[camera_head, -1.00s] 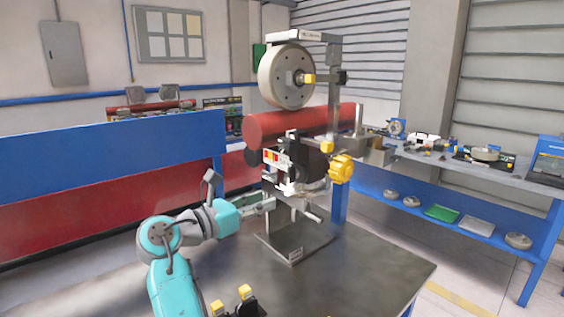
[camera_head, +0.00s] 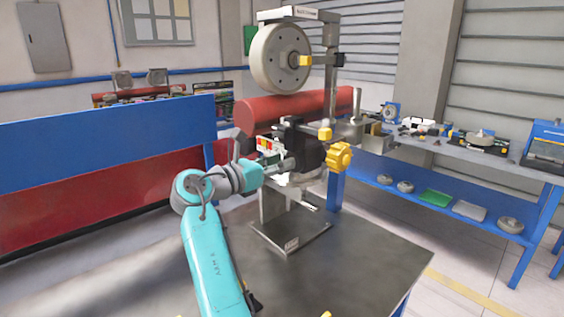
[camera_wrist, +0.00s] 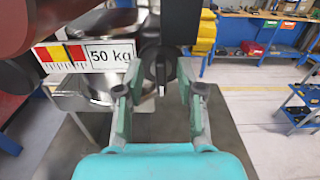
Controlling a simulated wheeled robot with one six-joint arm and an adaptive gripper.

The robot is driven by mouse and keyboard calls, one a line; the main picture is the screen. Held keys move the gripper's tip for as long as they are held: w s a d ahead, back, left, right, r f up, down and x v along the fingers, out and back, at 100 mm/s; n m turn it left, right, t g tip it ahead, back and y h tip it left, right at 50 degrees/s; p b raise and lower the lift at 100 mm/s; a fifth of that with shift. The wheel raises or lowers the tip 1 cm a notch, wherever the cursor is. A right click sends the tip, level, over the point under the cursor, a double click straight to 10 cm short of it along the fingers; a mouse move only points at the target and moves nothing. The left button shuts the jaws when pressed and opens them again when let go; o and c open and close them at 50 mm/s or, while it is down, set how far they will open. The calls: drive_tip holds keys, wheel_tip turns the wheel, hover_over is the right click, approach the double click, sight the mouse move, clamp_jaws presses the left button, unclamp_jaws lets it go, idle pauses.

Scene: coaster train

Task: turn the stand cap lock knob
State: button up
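In the wrist view, a black knob (camera_wrist: 160,68) with a pale mark on its lower end hangs on a dark upright part of the stand. My gripper (camera_wrist: 160,92) is open, its two fingers apart on either side below the knob, with no clear contact. I cannot tell for certain that this is the cap lock knob. In the head view, my gripper (camera_head: 290,164) reaches to the front of the test stand (camera_head: 270,206); the black knob is hard to make out there. A yellow lobed knob (camera_head: 340,157) sits on the stand's right side.
A "50 kg" label plate (camera_wrist: 88,56) is close on the left in the wrist view. A large wheel (camera_head: 278,58) and a red cylinder (camera_head: 270,112) are above and behind. The grey table (camera_head: 350,260) is clear in front; a side bench (camera_head: 450,160) stands at right.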

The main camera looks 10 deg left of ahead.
drive_tip(key=shift+w+d, duration=0.4)
clamp_jaws()
drive_tip(key=shift+m, duration=0.3)
drive_tip(key=m, duration=1.2)
drive_tip(key=d+f+m, duration=0.1)
drive_tip(key=m, duration=0.4)
drive_tip(key=shift+s+m, duration=0.35)
drive_tip(key=shift+m, duration=0.05)
idle(0.4)
